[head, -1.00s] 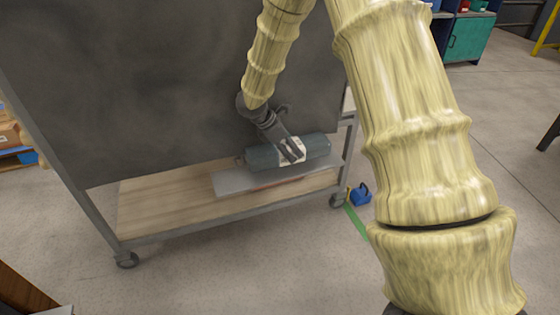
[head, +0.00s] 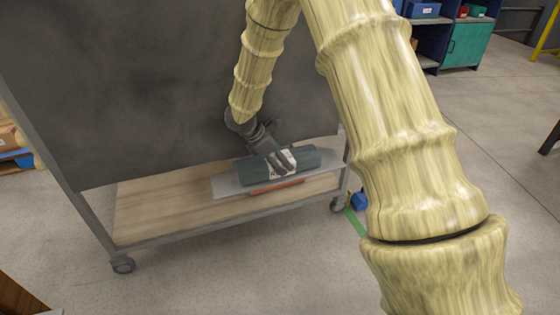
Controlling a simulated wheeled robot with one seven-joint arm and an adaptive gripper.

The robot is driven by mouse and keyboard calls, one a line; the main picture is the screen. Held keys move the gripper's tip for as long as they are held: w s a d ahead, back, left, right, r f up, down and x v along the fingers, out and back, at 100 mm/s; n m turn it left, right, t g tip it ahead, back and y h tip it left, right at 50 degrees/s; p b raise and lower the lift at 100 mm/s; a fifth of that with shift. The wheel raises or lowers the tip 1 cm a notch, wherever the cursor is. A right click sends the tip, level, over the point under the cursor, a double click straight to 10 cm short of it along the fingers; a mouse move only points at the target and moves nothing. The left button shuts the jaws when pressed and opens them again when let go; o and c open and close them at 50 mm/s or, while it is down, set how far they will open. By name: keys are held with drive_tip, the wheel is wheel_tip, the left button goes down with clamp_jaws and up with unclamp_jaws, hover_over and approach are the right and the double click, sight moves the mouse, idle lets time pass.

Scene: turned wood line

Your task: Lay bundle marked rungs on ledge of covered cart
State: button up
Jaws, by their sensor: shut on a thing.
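The bundle (head: 309,157) is a dark blue-grey roll with a white label; the label's writing is too small and covered to read. My gripper (head: 277,163) is shut on the middle of the bundle from above, its fingers partly covering the label. The bundle lies lengthwise over the flat grey ledge (head: 225,187) of the cart. I cannot tell whether it touches the ledge. The cart has a grey metal frame (head: 80,215), a dark cover (head: 110,100) hanging above and behind the bundle, and a wooden lower deck (head: 150,209).
A reddish strip (head: 276,187) shows under the ledge's front edge. The dark cover hangs close behind my gripper. A small blue object (head: 360,201) sits on the floor by the cart's right wheel. Shelving with a teal cabinet (head: 466,45) stands at the back right. Floor in front is clear.

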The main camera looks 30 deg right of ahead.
drive_tip(key=o, duration=1.3)
drive_tip(key=p+v, duration=0.3)
drive_tip(key=v, duration=0.9)
drive_tip(key=shift+a+p, duration=0.1)
drive_tip(key=shift+p, duration=0.25)
